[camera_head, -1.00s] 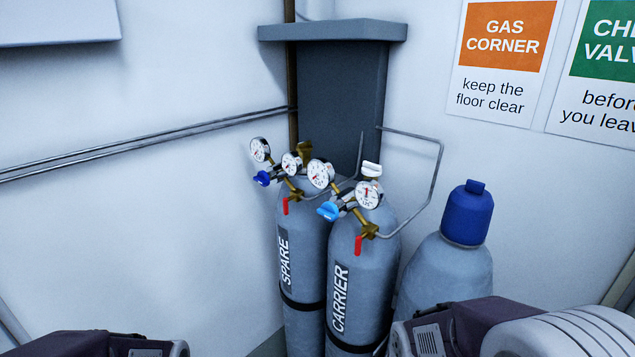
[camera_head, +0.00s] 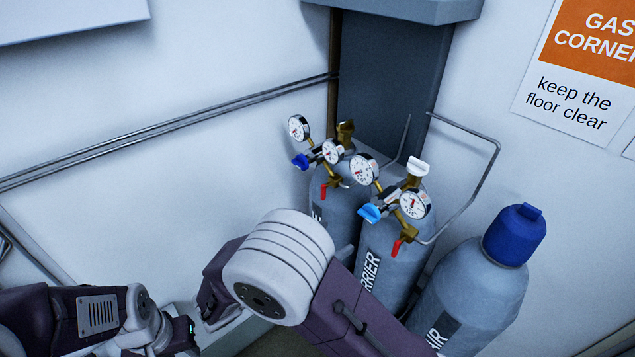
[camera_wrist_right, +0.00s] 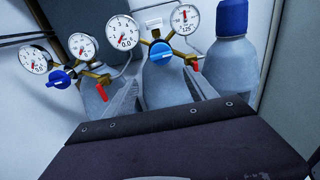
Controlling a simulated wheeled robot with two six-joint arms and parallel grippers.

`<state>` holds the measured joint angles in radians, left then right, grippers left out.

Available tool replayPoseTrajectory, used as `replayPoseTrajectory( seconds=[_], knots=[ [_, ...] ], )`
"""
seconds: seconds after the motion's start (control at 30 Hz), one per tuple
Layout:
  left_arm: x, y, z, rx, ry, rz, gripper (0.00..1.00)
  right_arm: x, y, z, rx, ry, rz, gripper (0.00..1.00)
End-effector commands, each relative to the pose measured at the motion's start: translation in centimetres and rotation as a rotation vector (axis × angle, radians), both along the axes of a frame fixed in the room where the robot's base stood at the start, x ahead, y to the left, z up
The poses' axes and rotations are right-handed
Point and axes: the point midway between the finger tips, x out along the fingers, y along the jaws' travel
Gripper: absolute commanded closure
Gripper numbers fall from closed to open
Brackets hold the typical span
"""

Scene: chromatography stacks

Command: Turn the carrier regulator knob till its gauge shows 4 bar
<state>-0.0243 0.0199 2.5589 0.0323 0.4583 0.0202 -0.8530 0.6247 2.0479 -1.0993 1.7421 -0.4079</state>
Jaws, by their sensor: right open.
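The carrier cylinder (camera_head: 385,250) stands in the corner. Its light blue regulator knob (camera_head: 370,213) also shows in the right wrist view (camera_wrist_right: 160,53). The carrier has two round gauges, a left one (camera_head: 364,169) and a right one (camera_head: 414,204). In the wrist view the left gauge (camera_wrist_right: 122,32) has its red needle at the lower left and seems to read 0.0. My right gripper (camera_wrist_right: 159,73) is open and empty, its two grey fingers pointing towards the carrier regulator, apart from the knob. In the head view its fingertips cannot be made out. My left arm shows at lower left; its fingers do not show.
The spare cylinder (camera_head: 335,205) with a dark blue knob (camera_head: 300,161) and two gauges stands close on the left. An air cylinder (camera_head: 470,290) with a blue cap stands on the right. Red-handled valves and a bent pipe (camera_head: 497,150) are near the carrier regulator.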

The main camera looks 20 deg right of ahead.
Motion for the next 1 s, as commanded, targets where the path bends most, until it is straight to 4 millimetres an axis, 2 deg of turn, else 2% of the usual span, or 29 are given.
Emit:
replayPoseTrajectory(
  seconds=[0.03, 0.1, 0.23, 0.63, 0.8, 1.0],
  knots=[
    [0.0, 0.0, 0.4, 0.000, 0.001, 0.000, 0.64, 0.3, 0.7, 0.8, -0.031, -0.004, 0.027, 0.35],
    [-0.1, 0.0, 0.3, 0.000, 0.001, 0.000, 0.64, 0.5, 1.1, 1.2, -0.052, -0.010, 0.042, 0.35],
    [-0.1, 0.0, 0.5, 0.000, 0.001, 0.000, 0.64, 0.6, 0.7, 1.3, -0.054, -0.011, 0.039, 0.35],
    [0.0, 0.0, 4.1, 0.000, 0.001, 0.000, 0.64, 3.4, -6.3, 1.5, -0.053, -0.010, 0.034, 0.35],
    [0.0, 0.0, 4.4, 0.000, 0.001, 0.000, 0.64, 3.9, -7.4, 1.1, -0.049, -0.011, 0.038, 0.35],
    [0.0, 0.0, 4.3, 0.000, 0.001, 0.000, 0.64, 3.9, -7.4, 1.0, -0.049, -0.012, 0.039, 0.35]
  ],
)
